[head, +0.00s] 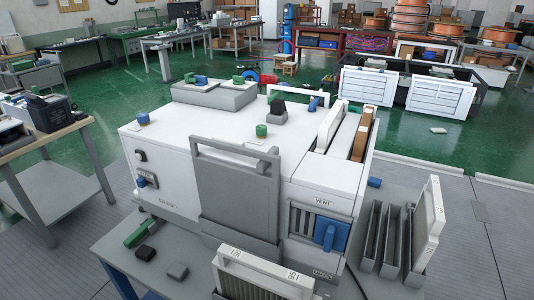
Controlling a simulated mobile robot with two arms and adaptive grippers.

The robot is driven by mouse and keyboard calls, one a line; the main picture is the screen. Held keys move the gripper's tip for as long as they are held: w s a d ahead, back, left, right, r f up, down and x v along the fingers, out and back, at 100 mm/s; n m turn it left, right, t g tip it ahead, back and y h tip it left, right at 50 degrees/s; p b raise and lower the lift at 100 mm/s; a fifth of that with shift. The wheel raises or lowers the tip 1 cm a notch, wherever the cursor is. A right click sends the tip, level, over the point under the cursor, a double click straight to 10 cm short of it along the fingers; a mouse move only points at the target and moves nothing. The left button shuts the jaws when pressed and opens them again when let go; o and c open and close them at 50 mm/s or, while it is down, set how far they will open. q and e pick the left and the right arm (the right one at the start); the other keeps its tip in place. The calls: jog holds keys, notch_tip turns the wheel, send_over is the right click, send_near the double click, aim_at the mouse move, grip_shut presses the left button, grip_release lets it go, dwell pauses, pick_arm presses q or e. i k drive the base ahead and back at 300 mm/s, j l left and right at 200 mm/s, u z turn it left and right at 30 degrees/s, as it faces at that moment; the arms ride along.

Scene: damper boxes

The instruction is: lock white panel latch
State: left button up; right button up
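A large white machine (170,140) stands on a blue-framed bench in the middle of the head view. A white panel (333,125) sits upright in a slot at the top right of the machine, beside a brown panel (363,137). A blue handle (328,236) is on the dark louvred section under the VENT label. A green knob (262,131) and a small blue knob (143,118) are on the top. I cannot tell which part is the white panel's latch or whether it is locked. Neither of my grippers is in view.
A grey handled panel (240,195) stands against the machine's front. A white-framed filter (262,272) is at the front edge. A grey slotted rack (395,240) with a white panel (430,222) stands to the right. A wooden-topped table (45,140) is at left; green floor lies open behind.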

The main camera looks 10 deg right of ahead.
aim_at(236, 142)
jog(key=i+j+z, duration=0.1)
jog(key=j+z, duration=0.75)
jog(key=i+l, duration=0.05)
